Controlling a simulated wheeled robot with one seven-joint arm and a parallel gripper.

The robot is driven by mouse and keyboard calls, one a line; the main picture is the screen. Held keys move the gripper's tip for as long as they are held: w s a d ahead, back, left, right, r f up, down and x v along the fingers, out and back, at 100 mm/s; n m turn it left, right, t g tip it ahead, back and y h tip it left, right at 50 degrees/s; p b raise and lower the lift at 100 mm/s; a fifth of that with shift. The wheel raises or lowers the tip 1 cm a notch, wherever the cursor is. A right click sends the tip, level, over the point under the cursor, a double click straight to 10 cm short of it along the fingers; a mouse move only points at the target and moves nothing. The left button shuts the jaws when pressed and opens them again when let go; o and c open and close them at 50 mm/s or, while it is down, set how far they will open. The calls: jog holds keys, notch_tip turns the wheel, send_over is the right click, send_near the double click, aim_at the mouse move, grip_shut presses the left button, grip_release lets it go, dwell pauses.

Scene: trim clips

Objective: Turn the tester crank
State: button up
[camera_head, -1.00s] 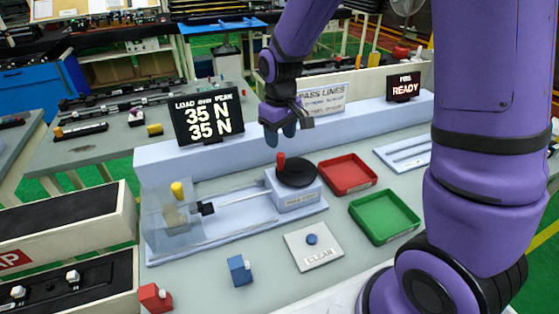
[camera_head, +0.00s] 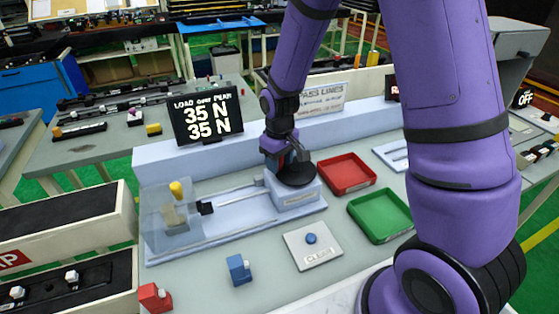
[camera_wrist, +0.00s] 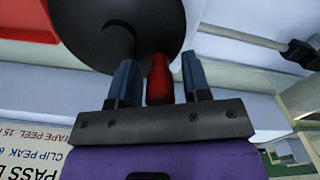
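The tester crank is a black disc (camera_head: 297,176) on a pale blue block (camera_head: 297,196) in the head view. It also shows in the wrist view (camera_wrist: 90,30). Its upright red handle (camera_wrist: 158,80) stands between the two blue fingers of my gripper (camera_wrist: 158,80) in the wrist view. The fingers are open, with a narrow gap on each side of the handle. In the head view my gripper (camera_head: 284,158) is down at the disc's far left edge and mostly hides the handle. The load display (camera_head: 207,116) reads 35 N over 35 N.
A clear guard (camera_head: 165,225) with a yellow-topped clamp stands left of the crank. A red tray (camera_head: 346,175) and a green tray (camera_head: 380,216) lie to the right. A CLEAR button plate (camera_head: 313,246) and a blue clip (camera_head: 239,270) are in front.

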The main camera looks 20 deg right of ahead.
jog(key=c, duration=0.7)
jog(key=shift+w+d+m, duration=0.15)
jog(key=shift+w+m, duration=0.1)
jog(key=shift+m, duration=0.45)
jog(key=shift+w+d+m, duration=0.1)
jog(key=shift+w+m, duration=0.1)
jog(key=shift+m, duration=0.5)
jog(key=o, duration=0.9)
notch_tip(320, 180, up, 11)
jog(key=shift+f, duration=0.1)
